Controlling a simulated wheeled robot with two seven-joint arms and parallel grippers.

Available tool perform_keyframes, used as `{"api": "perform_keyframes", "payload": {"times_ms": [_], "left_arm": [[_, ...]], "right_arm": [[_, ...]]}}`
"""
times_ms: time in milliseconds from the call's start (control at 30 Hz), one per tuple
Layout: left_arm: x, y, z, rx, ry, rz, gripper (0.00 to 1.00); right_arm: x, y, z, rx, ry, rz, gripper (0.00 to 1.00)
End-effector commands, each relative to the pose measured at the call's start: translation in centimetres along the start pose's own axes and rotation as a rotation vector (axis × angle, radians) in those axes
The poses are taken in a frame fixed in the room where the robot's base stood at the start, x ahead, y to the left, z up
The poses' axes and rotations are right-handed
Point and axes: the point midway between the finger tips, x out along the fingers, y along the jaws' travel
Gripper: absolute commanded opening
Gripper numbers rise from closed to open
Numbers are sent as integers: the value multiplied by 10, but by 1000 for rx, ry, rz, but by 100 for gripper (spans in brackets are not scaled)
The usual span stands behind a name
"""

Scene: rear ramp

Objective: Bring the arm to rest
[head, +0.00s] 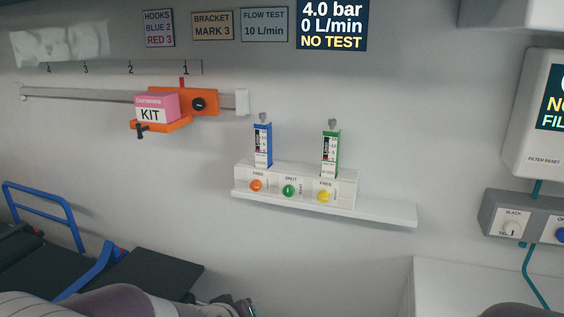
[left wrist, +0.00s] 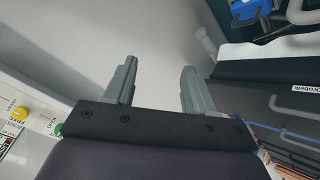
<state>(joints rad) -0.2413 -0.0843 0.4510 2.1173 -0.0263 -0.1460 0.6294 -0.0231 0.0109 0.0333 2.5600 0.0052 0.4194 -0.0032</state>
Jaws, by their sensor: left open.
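My left gripper (left wrist: 157,70) shows in the left wrist view with its two grey fingers apart. Nothing is between the fingers, and pale plain surface lies beyond them. In the head view, a purple-grey link of my left arm runs along the bottom edge, left of the middle. Dark and metallic parts at its right end are cut off by the frame, so the fingertips cannot be made out there. My right gripper does not show in either view.
A white flowmeter panel (head: 345,193) with coloured knobs sits on a wall shelf (head: 390,212). Left of it, an orange bracket (head: 165,125) holds a pink KIT box (head: 156,107) on a rail (head: 75,95). A blue-railed stretcher (head: 35,190) stands lower left. The wall below the shelf is bare.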

Motion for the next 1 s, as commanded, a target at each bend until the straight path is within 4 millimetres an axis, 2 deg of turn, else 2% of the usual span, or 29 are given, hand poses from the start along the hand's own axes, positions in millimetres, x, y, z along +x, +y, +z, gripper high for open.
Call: {"api": "perform_keyframes", "payload": {"times_ms": [33,100,200,300,333,367,400,600,700,833,1000], "left_arm": [[-8,-25,22,115,-100,-79,55],[-24,-58,52,264,-256,-163,55],[-53,-96,89,409,-465,-229,55],[-87,-129,120,439,-640,-275,55],[-95,-138,121,396,-646,-295,55],[-102,-140,105,361,-625,-308,55],[-122,-124,88,375,-627,-302,55],[-172,-94,46,377,-627,-301,55],[-192,-81,29,377,-626,-301,55],[-206,-73,16,377,-625,-301,55],[-204,-74,18,377,-625,-301,55]], "right_arm": [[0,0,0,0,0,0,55],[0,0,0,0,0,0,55],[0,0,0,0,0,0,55],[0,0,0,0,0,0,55],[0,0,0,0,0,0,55],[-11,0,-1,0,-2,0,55],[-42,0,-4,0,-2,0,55],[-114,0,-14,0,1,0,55],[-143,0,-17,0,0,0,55],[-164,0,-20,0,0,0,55],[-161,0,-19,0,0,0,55]]}}
